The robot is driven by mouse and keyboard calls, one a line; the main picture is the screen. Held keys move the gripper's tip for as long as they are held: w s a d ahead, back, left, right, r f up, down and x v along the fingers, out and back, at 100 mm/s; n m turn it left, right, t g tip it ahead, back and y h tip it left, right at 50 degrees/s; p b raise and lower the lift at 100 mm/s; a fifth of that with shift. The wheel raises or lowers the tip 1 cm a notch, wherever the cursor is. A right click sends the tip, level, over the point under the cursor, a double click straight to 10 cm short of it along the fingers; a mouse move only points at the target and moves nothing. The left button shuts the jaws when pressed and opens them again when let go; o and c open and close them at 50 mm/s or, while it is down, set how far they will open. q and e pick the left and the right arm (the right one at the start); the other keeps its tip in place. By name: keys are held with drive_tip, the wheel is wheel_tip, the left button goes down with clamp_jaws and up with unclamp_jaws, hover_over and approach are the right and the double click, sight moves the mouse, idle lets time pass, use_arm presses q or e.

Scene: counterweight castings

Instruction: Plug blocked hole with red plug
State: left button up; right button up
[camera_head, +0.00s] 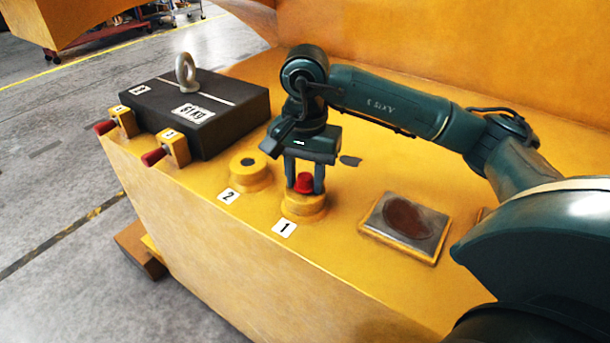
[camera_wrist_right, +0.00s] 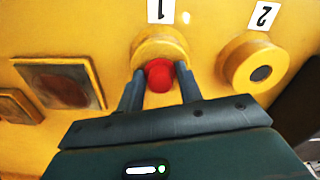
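The red plug (camera_head: 304,183) is at the top of the yellow round boss (camera_head: 303,207) marked 1. My right gripper (camera_head: 305,187) points down over this boss, with one finger on each side of the plug and closed against it. In the right wrist view the plug (camera_wrist_right: 159,75) sits between the fingertips, in front of boss 1 (camera_wrist_right: 160,45). The hole in boss 1 is hidden by the plug, so I cannot tell how deep the plug is. The boss marked 2 (camera_head: 250,174) has a dark round centre. My left gripper is not in view.
A black box (camera_head: 200,112) with a ring on top stands at the left, beside two small yellow blocks with red handles (camera_head: 153,157). A grey plate (camera_head: 405,227) with a brown patch lies right of boss 1. The casting's front edge drops to the floor.

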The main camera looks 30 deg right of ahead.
sight(305, 177)
drive_tip(key=o, duration=0.4)
drive_tip(key=shift+f, duration=0.1)
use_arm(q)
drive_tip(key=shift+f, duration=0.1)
use_arm(e)
drive_tip(key=shift+o, duration=0.3)
drive_tip(key=shift+s, duration=0.1)
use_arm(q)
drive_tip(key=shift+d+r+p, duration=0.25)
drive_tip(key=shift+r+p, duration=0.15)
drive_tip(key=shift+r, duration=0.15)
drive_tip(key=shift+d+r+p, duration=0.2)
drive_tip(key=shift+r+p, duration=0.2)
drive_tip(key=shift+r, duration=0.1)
use_arm(e)
wheel_tip(305, 177, up, 13)
drive_tip(key=shift+r, duration=0.2)
